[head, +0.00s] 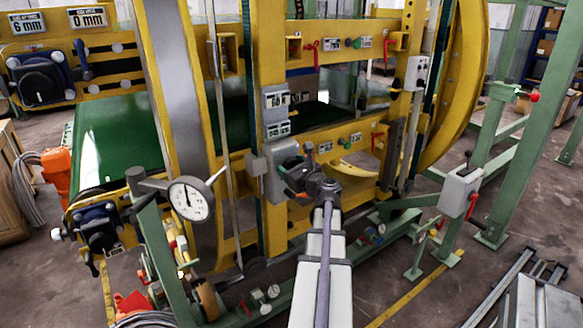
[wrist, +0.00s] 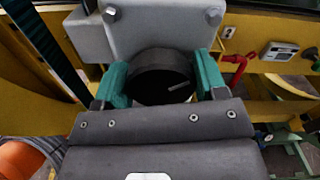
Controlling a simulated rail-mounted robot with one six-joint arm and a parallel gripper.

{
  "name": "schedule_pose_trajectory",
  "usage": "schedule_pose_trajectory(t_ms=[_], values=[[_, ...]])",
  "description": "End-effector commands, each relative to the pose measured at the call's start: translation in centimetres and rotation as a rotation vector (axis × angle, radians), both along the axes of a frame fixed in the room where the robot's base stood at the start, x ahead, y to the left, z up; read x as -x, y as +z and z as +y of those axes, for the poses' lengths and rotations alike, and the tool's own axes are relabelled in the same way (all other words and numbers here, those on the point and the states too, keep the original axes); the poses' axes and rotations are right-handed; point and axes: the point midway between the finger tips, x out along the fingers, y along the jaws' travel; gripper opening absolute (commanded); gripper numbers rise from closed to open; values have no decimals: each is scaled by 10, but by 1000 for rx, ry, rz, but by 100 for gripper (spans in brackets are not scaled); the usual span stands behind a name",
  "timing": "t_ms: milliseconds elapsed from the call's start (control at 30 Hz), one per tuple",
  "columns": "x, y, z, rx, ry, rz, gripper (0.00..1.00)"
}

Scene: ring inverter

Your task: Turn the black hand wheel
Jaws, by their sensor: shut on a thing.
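The black hand wheel (wrist: 160,66) sits low on a grey housing (wrist: 165,22) in the wrist view. It is round, with a dark face and a pale line on it. My gripper (wrist: 160,78) is shut on the wheel, with one teal finger pad against its left side and one against its right. In the head view my gripper (head: 293,178) is at the front of the grey housing (head: 277,157) on the yellow machine, and it largely hides the wheel there.
In the head view a round dial gauge (head: 189,199) stands left of my arm, and a grey box with a lever (head: 461,190) stands on the right. Yellow posts flank the work area.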

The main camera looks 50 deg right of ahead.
Motion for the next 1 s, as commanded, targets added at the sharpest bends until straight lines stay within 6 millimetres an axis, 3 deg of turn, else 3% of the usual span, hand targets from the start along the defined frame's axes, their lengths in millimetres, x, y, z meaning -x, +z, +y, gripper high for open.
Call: schedule_pose_trajectory(t_ms=[467,1000], values=[[0,0,1,134,0,47,42],[0,-2,2,592,1,210,42]])
